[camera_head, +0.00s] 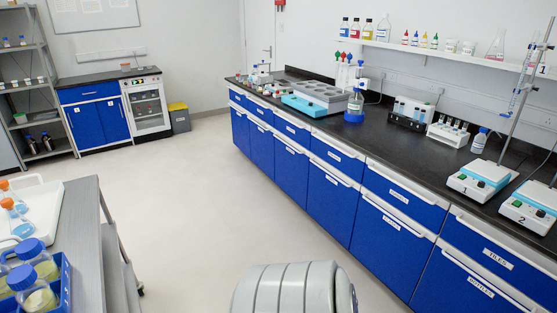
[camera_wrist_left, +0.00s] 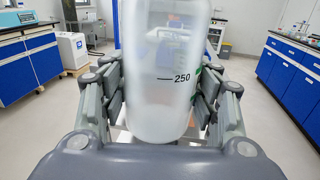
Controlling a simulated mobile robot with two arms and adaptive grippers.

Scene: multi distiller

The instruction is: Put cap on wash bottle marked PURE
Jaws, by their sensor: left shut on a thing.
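My left gripper (camera_wrist_left: 159,90) is shut on a translucent white plastic bottle (camera_wrist_left: 158,62), with one set of fingers on each side of it. The bottle stands upright in the grip and shows a black "250" mark and a bit of green print at its right edge. Its top is out of view, so I cannot tell whether it wears a cap, and no word PURE is readable. My right gripper is in neither view.
The long black bench (camera_head: 412,152) with blue cabinets runs along the right, with two numbered hotplates (camera_head: 481,181) and a teal-fronted block (camera_head: 317,99). A grey table (camera_head: 86,225) with a blue crate (camera_head: 65,281) is at left. The floor between is clear.

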